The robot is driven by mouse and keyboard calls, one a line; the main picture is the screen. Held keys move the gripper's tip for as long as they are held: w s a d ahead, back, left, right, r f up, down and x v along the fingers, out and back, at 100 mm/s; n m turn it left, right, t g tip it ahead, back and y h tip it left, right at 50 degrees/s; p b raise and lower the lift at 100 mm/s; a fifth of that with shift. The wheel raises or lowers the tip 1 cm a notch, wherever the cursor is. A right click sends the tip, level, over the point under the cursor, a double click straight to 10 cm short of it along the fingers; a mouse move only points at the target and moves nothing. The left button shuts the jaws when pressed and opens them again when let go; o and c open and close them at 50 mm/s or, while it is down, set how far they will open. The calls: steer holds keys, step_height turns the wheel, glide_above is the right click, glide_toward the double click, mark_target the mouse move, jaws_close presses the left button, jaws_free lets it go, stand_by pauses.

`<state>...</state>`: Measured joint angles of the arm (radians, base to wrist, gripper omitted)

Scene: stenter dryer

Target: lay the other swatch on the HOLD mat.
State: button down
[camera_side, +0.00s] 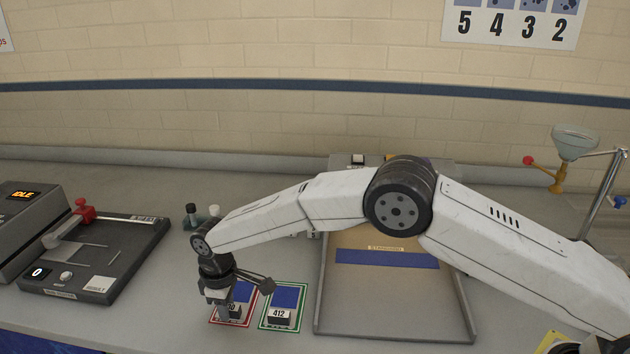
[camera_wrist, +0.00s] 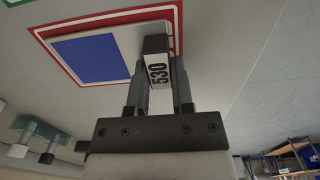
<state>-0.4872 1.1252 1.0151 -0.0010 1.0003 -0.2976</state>
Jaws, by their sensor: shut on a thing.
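A blue swatch (camera_wrist: 90,58) with a dark block and a white label reading 530 (camera_wrist: 158,72) is at the red-bordered mat (camera_side: 247,323). My gripper (camera_wrist: 159,62) is shut on the 530 block, one finger on each side. In the side view my gripper (camera_side: 220,292) points down over the red mat and hides much of this swatch. Whether the swatch rests fully on the mat, I cannot tell. A second blue swatch (camera_side: 285,296), with a block labelled 412 (camera_side: 279,317), lies on the green-bordered mat (camera_side: 264,318) just to the right. No HOLD wording is legible.
A grey tray (camera_side: 395,329) with a blue strip (camera_side: 388,259) stands right of the mats, under my arm. A dark device with a red handle (camera_side: 84,211) and a display reading IDLE (camera_side: 24,195) are at left. Small bottles (camera_side: 191,214) stand behind the mats.

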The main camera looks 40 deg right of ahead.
steer(key=shift+c, duration=2)
jaws_free()
steer(key=shift+r, duration=3.9)
